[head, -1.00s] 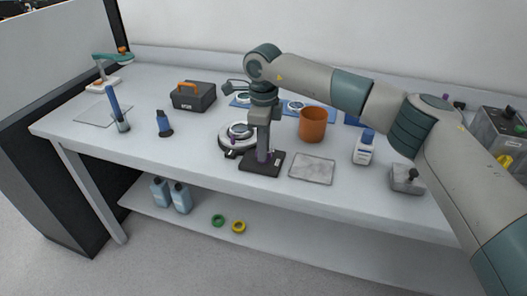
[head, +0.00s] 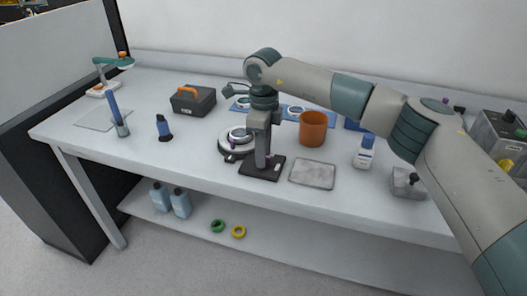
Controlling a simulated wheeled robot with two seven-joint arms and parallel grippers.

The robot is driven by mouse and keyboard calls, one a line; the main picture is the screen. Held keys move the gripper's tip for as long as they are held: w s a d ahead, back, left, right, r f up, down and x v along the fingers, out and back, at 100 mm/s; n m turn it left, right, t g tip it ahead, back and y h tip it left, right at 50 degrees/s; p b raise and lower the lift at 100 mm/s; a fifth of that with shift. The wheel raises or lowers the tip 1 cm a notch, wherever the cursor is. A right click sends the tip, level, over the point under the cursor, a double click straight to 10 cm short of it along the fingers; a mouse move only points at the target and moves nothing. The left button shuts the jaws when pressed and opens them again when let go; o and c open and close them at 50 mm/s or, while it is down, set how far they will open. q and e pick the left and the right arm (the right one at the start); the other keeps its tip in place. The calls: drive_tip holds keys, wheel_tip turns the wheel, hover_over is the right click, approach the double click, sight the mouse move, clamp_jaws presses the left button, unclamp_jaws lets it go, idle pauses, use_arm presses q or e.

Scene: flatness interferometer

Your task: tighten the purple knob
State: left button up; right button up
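A black base plate (head: 247,166) lies near the front middle of the bench. My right gripper (head: 262,164) points straight down over it, seen side-on. A small purple part (head: 269,159), possibly the purple knob, shows at the right edge of the fingers, low above the plate; the fingers hide the rest. I cannot tell whether they are shut on it or just in front of it. Another purple bit (head: 233,143) shows on the round black-and-silver device (head: 226,144) just left of the gripper. My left gripper is not in view.
An orange cup (head: 313,129) stands right of my gripper, behind a grey flat plate (head: 312,174). A white bottle with a blue cap (head: 364,154) and a grey block with a knob (head: 403,184) stand farther right. A black toolbox (head: 195,103) is behind left.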

drive_tip(key=shift+r, duration=0.1)
